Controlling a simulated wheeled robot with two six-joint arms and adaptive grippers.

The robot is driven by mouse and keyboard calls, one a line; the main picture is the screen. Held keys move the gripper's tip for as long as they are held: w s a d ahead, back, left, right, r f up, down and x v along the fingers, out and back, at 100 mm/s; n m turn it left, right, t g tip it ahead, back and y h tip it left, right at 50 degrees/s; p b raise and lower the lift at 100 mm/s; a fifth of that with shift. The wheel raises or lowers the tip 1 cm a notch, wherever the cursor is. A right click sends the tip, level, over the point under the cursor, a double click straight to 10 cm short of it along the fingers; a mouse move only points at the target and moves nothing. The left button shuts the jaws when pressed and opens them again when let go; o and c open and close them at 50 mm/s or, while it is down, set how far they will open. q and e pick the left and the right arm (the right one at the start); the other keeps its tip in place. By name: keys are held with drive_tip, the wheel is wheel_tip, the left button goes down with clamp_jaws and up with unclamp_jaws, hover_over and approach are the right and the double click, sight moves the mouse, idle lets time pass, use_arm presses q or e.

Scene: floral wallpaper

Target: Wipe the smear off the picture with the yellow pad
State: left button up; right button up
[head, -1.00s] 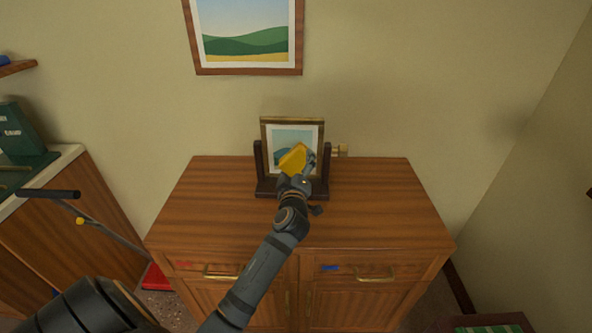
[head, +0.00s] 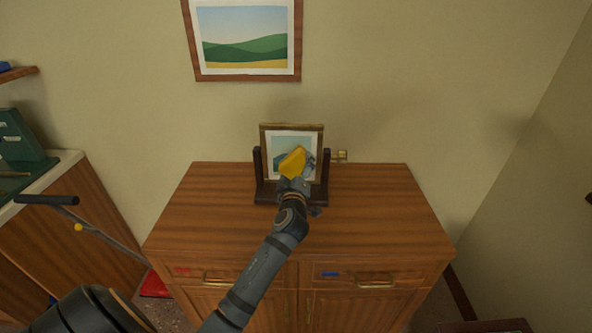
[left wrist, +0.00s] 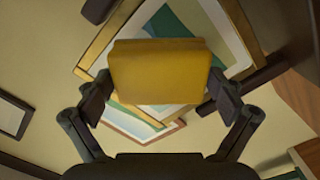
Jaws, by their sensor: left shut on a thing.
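The yellow pad (head: 293,162) is in my left gripper (head: 296,178), in front of a small framed picture (head: 280,143). The picture stands upright in a dark wooden stand (head: 264,194) on the cabinet. In the left wrist view the pad (left wrist: 160,72) sits between both fingers of the left gripper (left wrist: 160,88), and the framed picture (left wrist: 190,22) is behind it. I cannot tell whether the pad touches the picture. No smear shows; the pad and gripper hide part of the picture. My right gripper is not in view.
The wooden cabinet (head: 382,215) has clear top on both sides of the stand. A brass knob (head: 341,156) sits right of the picture. A larger landscape (head: 245,45) hangs on the wall above. A counter (head: 70,160) and a dark handle (head: 47,199) are at left.

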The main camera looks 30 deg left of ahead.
use_arm(q)
drive_tip(key=shift+b+x, duration=0.3)
drive_tip(key=shift+x, duration=0.45)
drive_tip(key=shift+w+d+f+b, duration=0.1)
drive_tip(key=shift+w+d+b, duration=0.15)
drive_tip(key=shift+d+b, duration=0.3)
drive_tip(key=shift+w+d+f+b, duration=0.1)
drive_tip(key=shift+w+d+b, duration=0.2)
drive_tip(key=shift+d+b, duration=0.25)
drive_tip(key=shift+w+d+r, duration=0.2)
drive_tip(key=shift+w+d, duration=0.1)
drive_tip(key=shift+d, duration=0.3)
drive_tip(key=shift+b, duration=0.65)
drive_tip(key=shift+s+a, duration=0.5)
drive_tip(key=shift+a, duration=0.35)
drive_tip(key=shift+s+a, duration=0.45)
drive_tip(key=shift+a, duration=0.4)
